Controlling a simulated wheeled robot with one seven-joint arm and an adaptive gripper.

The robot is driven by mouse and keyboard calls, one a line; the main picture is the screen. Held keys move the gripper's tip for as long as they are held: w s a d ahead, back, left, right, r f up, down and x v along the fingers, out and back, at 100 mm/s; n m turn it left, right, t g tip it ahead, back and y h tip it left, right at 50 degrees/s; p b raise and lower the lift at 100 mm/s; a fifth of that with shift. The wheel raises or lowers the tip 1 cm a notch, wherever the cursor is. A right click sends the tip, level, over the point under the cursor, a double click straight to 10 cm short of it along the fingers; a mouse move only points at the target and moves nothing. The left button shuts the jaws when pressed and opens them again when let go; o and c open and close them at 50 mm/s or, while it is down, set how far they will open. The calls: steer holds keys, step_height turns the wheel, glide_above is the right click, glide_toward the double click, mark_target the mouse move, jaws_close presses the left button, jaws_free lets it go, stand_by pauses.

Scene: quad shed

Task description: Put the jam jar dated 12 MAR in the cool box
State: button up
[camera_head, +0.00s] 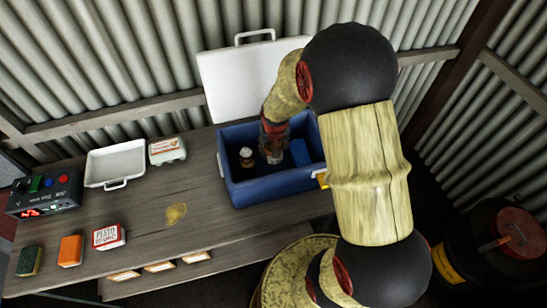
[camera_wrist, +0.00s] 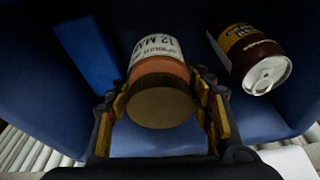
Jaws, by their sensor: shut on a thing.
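My gripper (camera_wrist: 165,92) is shut on a jam jar (camera_wrist: 162,106), with one finger on each side. The jar has a brownish round lid facing the wrist camera, reddish contents and a white label reading 12 MA, the rest cut off by the curve; the smaller print is hard to read. In the head view my gripper (camera_head: 272,150) reaches down inside the open blue cool box (camera_head: 270,193), whose walls also show in the wrist view. I cannot tell whether the jar touches the floor of the box.
Inside the box, a dark can with a yellow label (camera_head: 246,158) is left of the gripper, and a blue block (camera_head: 300,152) is right of it. The white lid (camera_head: 250,75) stands open behind. A white tray (camera_head: 115,165), egg carton (camera_head: 167,150) and pesto box (camera_head: 108,237) are left.

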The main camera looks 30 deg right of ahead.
steer(key=shift+f+b, duration=0.6)
steer(key=shift+f, duration=1.8)
steer(key=shift+f, duration=0.15)
steer(key=o, duration=1.8)
